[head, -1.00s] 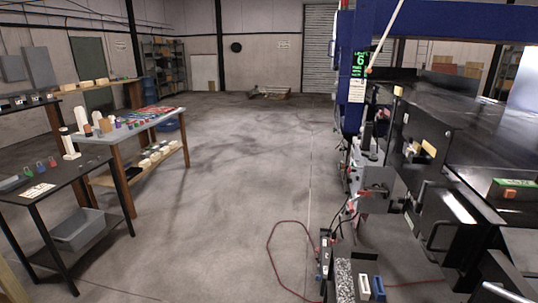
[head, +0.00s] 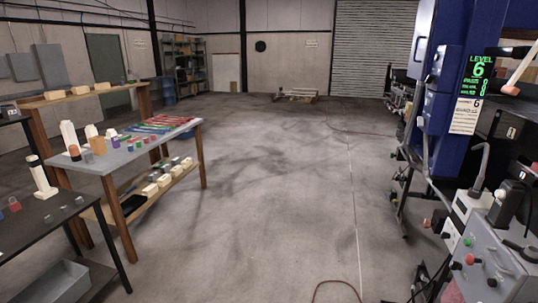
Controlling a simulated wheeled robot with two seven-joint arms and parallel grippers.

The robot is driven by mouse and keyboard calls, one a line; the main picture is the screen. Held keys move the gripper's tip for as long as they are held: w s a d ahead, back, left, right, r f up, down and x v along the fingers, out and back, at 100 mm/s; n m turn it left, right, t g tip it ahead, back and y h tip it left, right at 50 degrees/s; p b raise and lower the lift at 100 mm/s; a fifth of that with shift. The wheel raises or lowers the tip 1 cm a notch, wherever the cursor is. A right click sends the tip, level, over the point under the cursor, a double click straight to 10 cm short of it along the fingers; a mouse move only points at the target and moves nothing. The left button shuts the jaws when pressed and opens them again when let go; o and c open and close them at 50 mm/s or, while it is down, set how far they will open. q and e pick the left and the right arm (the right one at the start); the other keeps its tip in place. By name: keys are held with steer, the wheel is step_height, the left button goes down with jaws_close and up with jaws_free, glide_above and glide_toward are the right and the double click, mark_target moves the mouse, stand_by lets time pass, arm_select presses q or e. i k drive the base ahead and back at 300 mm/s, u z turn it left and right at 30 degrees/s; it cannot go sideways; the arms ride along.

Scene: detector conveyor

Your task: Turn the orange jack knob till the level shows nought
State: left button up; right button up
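The level display (head: 480,68) is a black panel with green writing on the blue machine column (head: 446,95) at the right. A pale rod with an orange-red tip (head: 511,90) shows at the right edge. I cannot tell any orange jack knob for certain.
A grey table (head: 128,152) with coloured parts and a black table (head: 40,222) stand at the left. A grey box (head: 201,260) with a handle is not there; grey equipment (head: 496,262) fills the lower right. The concrete floor (head: 260,215) between is clear, apart from a red cable (head: 335,288).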

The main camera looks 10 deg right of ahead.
mark_target(427, 223)
steer(key=z, duration=0.3)
steer(key=i, duration=1.9)
steer(key=z, duration=1.65)
steer(key=i, duration=1.1)
steer(key=z, duration=1.2)
steer(key=i, duration=0.2)
steer(key=z, duration=0.05)
